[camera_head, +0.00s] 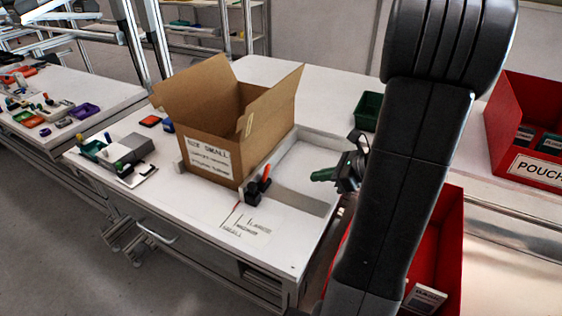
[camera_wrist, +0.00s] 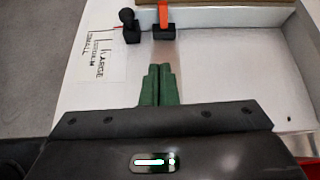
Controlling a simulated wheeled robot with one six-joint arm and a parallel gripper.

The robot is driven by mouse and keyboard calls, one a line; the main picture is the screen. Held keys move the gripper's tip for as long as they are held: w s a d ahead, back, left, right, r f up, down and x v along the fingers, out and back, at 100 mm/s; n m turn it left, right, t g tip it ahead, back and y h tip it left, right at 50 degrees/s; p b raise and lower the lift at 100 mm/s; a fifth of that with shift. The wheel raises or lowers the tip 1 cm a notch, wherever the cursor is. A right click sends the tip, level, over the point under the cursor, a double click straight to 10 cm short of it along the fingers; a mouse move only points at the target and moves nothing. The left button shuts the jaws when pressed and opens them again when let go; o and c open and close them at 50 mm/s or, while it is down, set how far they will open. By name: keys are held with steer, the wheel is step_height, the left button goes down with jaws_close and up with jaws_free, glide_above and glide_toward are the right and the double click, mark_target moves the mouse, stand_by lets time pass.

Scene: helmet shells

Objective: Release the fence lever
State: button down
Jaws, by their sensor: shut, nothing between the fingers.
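The orange fence lever (camera_head: 266,173) stands roughly upright from a black base at the front of the packing table, near the carton's front right corner. A black knob (camera_head: 251,192) on its own block is just beside it. In the wrist view, the orange lever (camera_wrist: 163,14) and the black knob (camera_wrist: 127,18) are at the top, ahead of my fingers. My gripper (camera_head: 318,175) is to the right of the lever, apart from it. Its green fingers (camera_wrist: 159,82) are shut together with nothing between them.
An open carton (camera_head: 210,135) labelled small stands behind the lever. A size scale (camera_head: 246,226) is printed on the table. White rails (camera_head: 300,198) border the bare area. A green bin (camera_head: 368,110) and a red pouch bin (camera_head: 525,150) are to the right.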

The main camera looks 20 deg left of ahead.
glide_toward(268, 172)
steer(key=f, duration=0.2)
steer(key=a+f, duration=0.1)
steer(key=f, duration=0.1)
steer(key=shift+f, duration=0.35)
steer(key=shift+w+a+r, duration=0.1)
steer(key=shift+a+r, duration=0.1)
steer(key=shift+a, duration=0.4)
steer(key=shift+a+r, duration=0.15)
steer(key=shift+a, duration=0.5)
steer(key=shift+w+a+r+m, duration=0.1)
steer(key=shift+a+r+m, duration=0.15)
steer(key=shift+a, duration=0.5)
